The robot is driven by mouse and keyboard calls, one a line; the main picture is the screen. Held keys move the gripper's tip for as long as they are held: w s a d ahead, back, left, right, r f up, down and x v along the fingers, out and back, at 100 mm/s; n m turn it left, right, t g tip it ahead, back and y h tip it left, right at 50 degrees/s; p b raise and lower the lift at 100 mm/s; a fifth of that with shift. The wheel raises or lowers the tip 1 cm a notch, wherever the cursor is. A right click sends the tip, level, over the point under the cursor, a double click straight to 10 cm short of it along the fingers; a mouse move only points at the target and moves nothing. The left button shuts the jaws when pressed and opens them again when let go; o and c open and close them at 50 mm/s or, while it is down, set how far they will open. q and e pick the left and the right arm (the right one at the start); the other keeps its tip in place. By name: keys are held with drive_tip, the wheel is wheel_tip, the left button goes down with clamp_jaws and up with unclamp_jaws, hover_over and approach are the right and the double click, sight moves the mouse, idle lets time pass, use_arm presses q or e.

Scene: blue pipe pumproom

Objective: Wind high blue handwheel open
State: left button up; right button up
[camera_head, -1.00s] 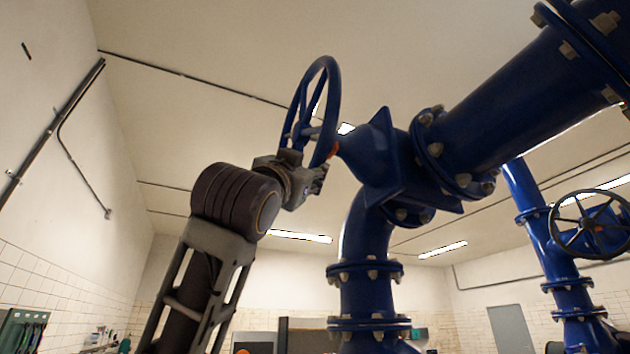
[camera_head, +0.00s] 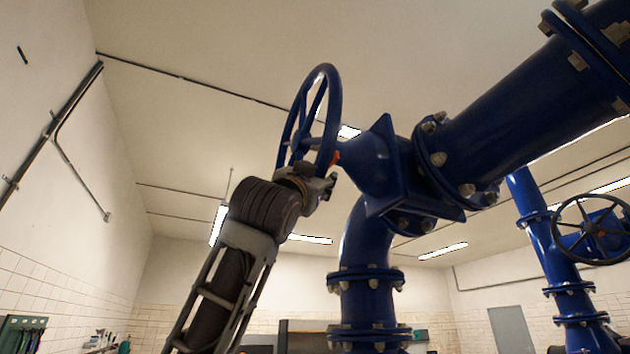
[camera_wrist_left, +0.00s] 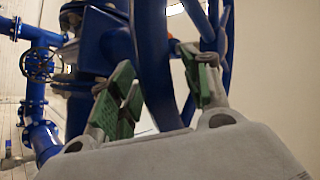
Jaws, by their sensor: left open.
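The high blue handwheel (camera_head: 334,100) stands nearly edge-on in the head view, joined to the blue valve body (camera_head: 376,160) on its right. My left gripper (camera_head: 323,186) is at the wheel's lower rim. In the left wrist view, the blue rim (camera_wrist_left: 152,65) passes between the two green-padded fingers of my left gripper (camera_wrist_left: 162,88). The fingers stand apart, with visible space on both sides of the rim. In the head view, the fingertips are partly hidden against the wheel and valve. My right gripper is not in view.
A large blue pipe (camera_head: 540,85) runs to the upper right, and a flanged pipe (camera_head: 367,245) drops below the valve. Another handwheel (camera_head: 592,230) is on a farther pipe at right. The space left of the wheel is free up to the wall (camera_head: 60,160).

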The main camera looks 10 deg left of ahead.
sight(331, 120)
use_arm(q)
clamp_jaws()
idle(0.3)
drive_tip(key=shift+s+d, duration=0.1)
drive_tip(key=shift+s+d+r+n+g+y, duration=0.5)
drive_tip(key=shift+s+d+r+n+y, duration=0.3)
drive_tip(key=shift+n+y, duration=0.25)
drive_tip(key=shift+s+d+r+n+g+y, duration=0.35)
drive_tip(key=shift+s+r+n+y, duration=0.1)
drive_tip(key=shift+s+r+n, duration=0.15)
drive_tip(key=shift+s+d+r+n+g+y, duration=0.3)
drive_tip(key=shift+s+r+n+g+y, duration=0.1)
drive_tip(key=shift+s+r+n, duration=0.2)
drive_tip(key=shift+s+d+r+n+g+y, duration=0.2)
drive_tip(key=shift+s+r+n+g, duration=0.1)
drive_tip(key=shift+r, duration=0.2)
drive_tip(key=shift+s+d+r+n+g+y, duration=0.1)
drive_tip(key=shift+s+d+r+n+g, duration=0.2)
drive_tip(key=shift+r, duration=0.25)
drive_tip(key=shift+s+d+r+n+g+y, duration=0.15)
drive_tip(key=shift+s+r+n+g, duration=0.15)
drive_tip(key=shift+r, duration=0.2)
drive_tip(key=shift+s+d+r+n+g, duration=0.2)
drive_tip(key=shift+r+n, duration=0.1)
drive_tip(key=shift+r, duration=0.2)
drive_tip(key=shift+s+d+r+n+g, duration=0.15)
drive_tip(key=shift+s+r+n, duration=0.1)
drive_tip(key=shift+r, duration=0.2)
drive_tip(key=shift+a, duration=0.1)
unclamp_jaws()
